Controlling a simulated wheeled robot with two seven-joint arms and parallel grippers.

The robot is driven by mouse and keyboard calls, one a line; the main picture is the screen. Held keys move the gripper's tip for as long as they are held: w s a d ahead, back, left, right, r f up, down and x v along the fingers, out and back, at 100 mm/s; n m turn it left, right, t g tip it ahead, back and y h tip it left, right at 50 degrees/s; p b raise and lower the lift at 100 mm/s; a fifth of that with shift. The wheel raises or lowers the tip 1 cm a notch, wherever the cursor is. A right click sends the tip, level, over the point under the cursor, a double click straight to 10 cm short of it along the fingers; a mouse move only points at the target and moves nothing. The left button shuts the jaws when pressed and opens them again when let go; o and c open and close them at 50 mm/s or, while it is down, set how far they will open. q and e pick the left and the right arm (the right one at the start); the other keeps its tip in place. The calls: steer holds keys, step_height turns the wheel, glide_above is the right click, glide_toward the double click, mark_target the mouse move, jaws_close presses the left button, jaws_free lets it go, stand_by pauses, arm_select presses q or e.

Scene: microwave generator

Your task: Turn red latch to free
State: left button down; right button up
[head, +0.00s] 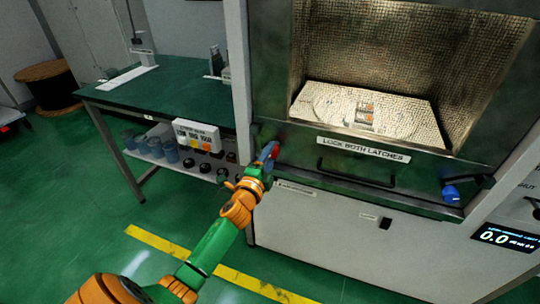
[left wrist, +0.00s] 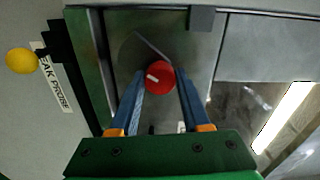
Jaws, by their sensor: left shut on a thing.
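The red latch (head: 275,150) is at the left end of the lower front edge of the microwave door, mostly hidden by my left gripper (head: 267,156) in the head view. In the left wrist view, the red latch (left wrist: 160,72) is a round red knob with a short white mark tilted across it. My left gripper (left wrist: 160,92) has its blue fingers on both sides of the knob, shut on it. A blue latch (head: 451,193) is at the right end of the same edge. My right gripper is not in view.
A black door handle (head: 356,174) lies below the "LOCK BOTH LATCHES" label (head: 363,149). The chamber (head: 380,60) holds a tray with small items behind the mesh window. A green-topped bench (head: 165,85) stands at left. A yellow knob (left wrist: 21,61) is left in the wrist view.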

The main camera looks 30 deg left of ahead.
arm_select(q)
steer(key=shift+n, duration=0.4)
steer(key=shift+c, duration=1.8)
jaws_free()
steer(key=v, duration=0.7)
